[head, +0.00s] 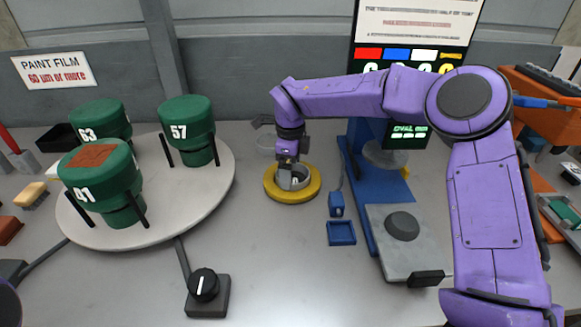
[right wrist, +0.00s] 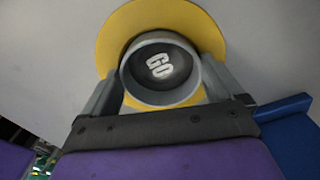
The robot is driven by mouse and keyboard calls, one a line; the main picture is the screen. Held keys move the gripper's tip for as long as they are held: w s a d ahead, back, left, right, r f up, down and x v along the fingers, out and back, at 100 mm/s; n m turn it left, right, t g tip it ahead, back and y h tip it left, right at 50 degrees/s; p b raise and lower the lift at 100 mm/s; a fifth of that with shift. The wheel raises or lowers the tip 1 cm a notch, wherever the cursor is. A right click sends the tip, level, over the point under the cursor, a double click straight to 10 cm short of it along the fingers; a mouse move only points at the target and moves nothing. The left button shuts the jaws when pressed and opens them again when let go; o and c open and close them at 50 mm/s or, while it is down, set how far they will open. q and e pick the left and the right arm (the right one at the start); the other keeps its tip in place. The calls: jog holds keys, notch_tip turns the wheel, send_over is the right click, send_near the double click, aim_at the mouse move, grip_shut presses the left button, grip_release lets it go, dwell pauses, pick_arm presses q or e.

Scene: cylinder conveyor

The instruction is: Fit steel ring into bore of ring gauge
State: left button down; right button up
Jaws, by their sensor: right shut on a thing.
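The yellow ring gauge (head: 311,189) lies flat on the table in the middle of the head view. It also shows behind the ring in the right wrist view (right wrist: 112,38). My right gripper (head: 291,172) points down over the gauge, shut on the grey steel ring (head: 299,184). In the right wrist view, the fingers clasp the steel ring (right wrist: 160,98) on both sides. White "GO" lettering on a dark surface shows through it. The ring overlaps the gauge's bore in both views; I cannot tell how deep it sits. My left gripper is not in view.
A round turntable (head: 178,214) with green numbered canisters (head: 187,117) stands at left, a black knob box (head: 207,294) before it. A blue stand with a grey plate (head: 400,262) and a small blue tray (head: 341,233) are right of the gauge. The table in front of it is clear.

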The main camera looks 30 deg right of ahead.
jog(key=o, duration=0.8)
jog(key=shift+f, duration=0.1)
notch_tip(320, 180, up, 12)
jog(key=shift+r+p, duration=0.2)
jog(key=shift+p, duration=0.1)
